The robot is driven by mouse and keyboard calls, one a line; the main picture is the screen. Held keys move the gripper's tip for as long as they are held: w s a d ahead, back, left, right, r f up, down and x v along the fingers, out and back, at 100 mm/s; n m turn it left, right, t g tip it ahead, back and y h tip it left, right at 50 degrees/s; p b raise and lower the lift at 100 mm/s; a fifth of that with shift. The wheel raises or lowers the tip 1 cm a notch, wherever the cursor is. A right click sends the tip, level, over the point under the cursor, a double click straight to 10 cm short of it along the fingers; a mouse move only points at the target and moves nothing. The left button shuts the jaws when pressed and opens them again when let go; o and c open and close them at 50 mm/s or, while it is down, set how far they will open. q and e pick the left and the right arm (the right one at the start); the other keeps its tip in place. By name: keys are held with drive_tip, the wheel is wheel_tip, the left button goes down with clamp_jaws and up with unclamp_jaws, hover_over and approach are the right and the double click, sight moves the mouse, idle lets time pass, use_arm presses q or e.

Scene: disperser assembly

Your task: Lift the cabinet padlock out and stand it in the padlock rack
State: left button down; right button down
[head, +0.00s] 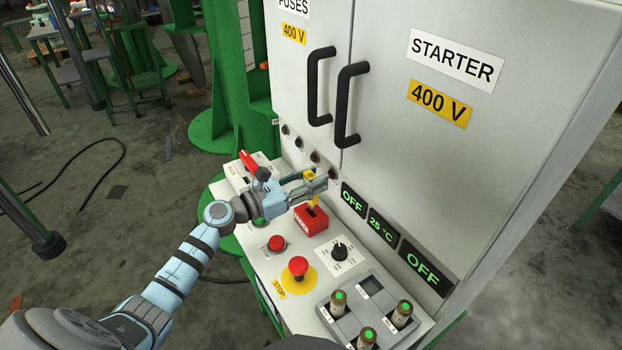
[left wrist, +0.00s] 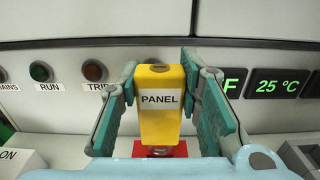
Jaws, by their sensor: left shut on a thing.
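My left gripper (head: 313,187) is shut on a yellow padlock (left wrist: 161,105) labelled PANEL. In the left wrist view its fingers stand on both sides of the padlock's body. In the head view, yellow parts of the padlock (head: 313,203) show above and below the fingers. It is roughly upright over a red block with a dark slot (head: 309,221), which looks like the padlock rack. The red block also shows below the padlock in the left wrist view (left wrist: 178,148). I cannot tell whether the padlock touches the block. My right gripper is out of view.
A red-handled switch (head: 249,161) is left of my gripper. Nearer on the panel are a red button (head: 277,243), a STOP button (head: 298,266), a black knob (head: 340,249) and a grey holder (head: 370,310) with green-topped pieces. The cabinet front (head: 440,150) rises behind.

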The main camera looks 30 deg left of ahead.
sight(310, 203)
use_arm(q)
drive_tip(key=shift+f, duration=0.2)
idle(0.7)
drive_tip(key=shift+f+b, duration=0.3)
drive_tip(key=shift+b, duration=0.3)
drive_tip(key=shift+f+b, duration=0.85)
drive_tip(key=shift+s+f+b, duration=0.3)
drive_tip(key=shift+f+b, duration=0.45)
drive_tip(key=shift+b, duration=0.25)
drive_tip(key=shift+r, duration=0.1)
drive_tip(key=shift+r+p, duration=0.4)
drive_tip(key=shift+p, duration=0.15)
drive_tip(key=shift+w+r+p, duration=0.35)
drive_tip(key=shift+r+p, duration=0.3)
drive_tip(key=shift+p, duration=0.15)
drive_tip(key=shift+r, duration=0.25)
